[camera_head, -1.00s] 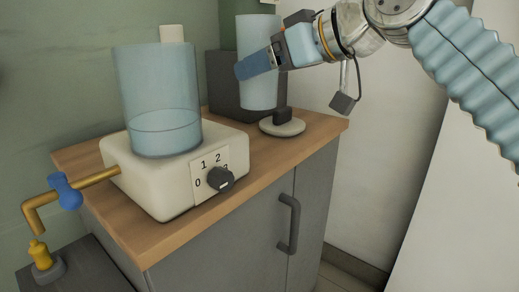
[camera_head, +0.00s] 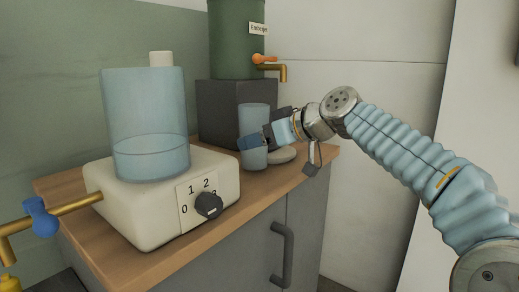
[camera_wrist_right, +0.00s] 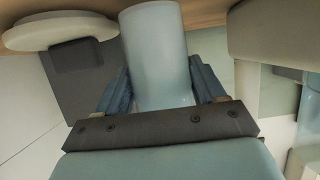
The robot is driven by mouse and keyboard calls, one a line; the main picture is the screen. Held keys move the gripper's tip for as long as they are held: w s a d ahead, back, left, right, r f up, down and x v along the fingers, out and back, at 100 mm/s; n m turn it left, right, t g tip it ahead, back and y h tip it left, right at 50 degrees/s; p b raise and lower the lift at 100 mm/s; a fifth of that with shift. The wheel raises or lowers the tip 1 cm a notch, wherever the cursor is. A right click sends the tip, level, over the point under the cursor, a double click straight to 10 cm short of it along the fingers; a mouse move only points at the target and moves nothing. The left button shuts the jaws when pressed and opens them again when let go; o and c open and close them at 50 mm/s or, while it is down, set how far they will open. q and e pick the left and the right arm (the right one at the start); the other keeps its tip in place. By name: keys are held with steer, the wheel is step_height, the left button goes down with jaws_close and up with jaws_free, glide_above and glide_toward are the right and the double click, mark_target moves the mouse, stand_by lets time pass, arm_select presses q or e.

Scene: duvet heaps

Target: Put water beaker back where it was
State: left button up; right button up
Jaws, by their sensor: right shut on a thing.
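A light blue, see-through beaker (camera_head: 254,114) is upright in my right gripper (camera_head: 258,141), near the back right of the wooden counter (camera_head: 130,265). The blue fingers close on both its sides. In the right wrist view the beaker (camera_wrist_right: 158,50) sits between the fingers (camera_wrist_right: 160,90), its far end near the wood. I cannot tell whether its base touches the counter. A larger clear blue vessel (camera_head: 150,105) with water in its lower part stands on a cream hot plate (camera_head: 150,225) with a black dial (camera_head: 209,205). My left gripper is out of view.
A pale round disc (camera_head: 284,155) lies just right of the held beaker. A dark grey block (camera_head: 222,112) behind bears a green tank (camera_head: 232,45) with a brass tap (camera_head: 275,65). Another brass tap with a blue handle (camera_head: 40,216) is at the left.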

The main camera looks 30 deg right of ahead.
steer(key=shift+f, duration=0.65)
steer(key=shift+f+b, duration=0.25)
steer(key=shift+b, duration=0.05)
steer(key=o, duration=1.4)
steer(key=shift+r, duration=0.1)
steer(key=shift+c, duration=0.2)
steer(key=shift+r, duration=0.15)
steer(key=shift+s+r+p, duration=0.15)
steer(key=shift+s+p, duration=0.1)
steer(key=shift+p, duration=0.05)
steer(key=v, duration=1.1)
steer(key=shift+s+d, duration=0.15)
steer(key=shift+s, duration=0.1)
